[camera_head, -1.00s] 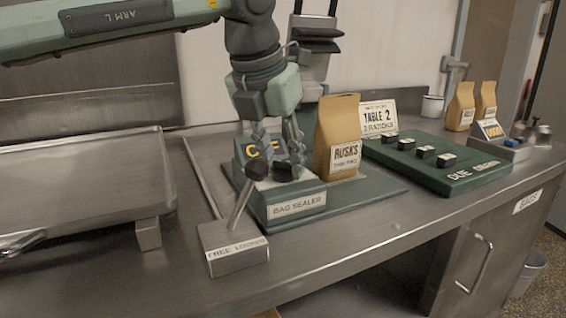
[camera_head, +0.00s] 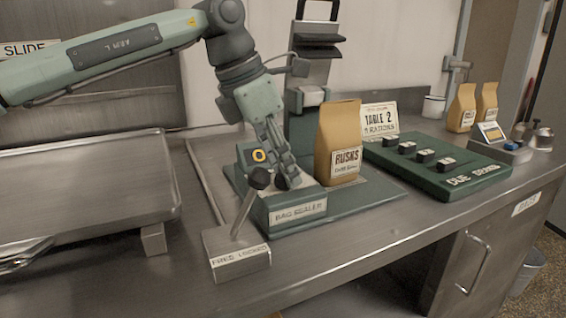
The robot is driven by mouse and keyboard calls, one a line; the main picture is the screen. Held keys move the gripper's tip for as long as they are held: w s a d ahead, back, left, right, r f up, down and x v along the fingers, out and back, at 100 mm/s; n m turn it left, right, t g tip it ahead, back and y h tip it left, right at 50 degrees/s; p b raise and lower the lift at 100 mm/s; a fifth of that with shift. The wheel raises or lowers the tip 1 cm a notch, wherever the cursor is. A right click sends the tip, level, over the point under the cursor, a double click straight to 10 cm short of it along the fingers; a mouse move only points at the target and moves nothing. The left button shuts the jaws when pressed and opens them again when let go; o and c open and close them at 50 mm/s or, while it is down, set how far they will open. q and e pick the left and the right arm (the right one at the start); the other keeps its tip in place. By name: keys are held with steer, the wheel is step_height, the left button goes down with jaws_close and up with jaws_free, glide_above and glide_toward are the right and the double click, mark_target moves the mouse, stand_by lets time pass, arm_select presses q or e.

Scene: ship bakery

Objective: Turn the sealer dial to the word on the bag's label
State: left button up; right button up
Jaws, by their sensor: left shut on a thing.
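The green bag sealer (camera_head: 298,211) stands on the steel counter, marked "BAG SEALER" in front. My left gripper (camera_head: 289,183) points down onto its white top, closed around the dial, which the fingers hide. I cannot read the dial's setting. The brown paper bag (camera_head: 338,135) stands upright on the sealer base, right of the gripper. Its label (camera_head: 346,160) reads "RUSKS", with a smaller line too blurred to read. My right gripper is out of view.
A black-knobbed lever (camera_head: 244,207) rises from a block marked "FREE" and "LOCKED", close in front of the gripper. A green cue board (camera_head: 462,179) with several black blocks and a "TABLE 2" card (camera_head: 380,119) are to the right.

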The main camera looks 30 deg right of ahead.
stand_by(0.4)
arm_select(q)
steer(key=o, duration=1.2)
steer(key=shift+c, duration=0.2)
steer(key=v, duration=1.2)
steer(key=shift+s, duration=0.1)
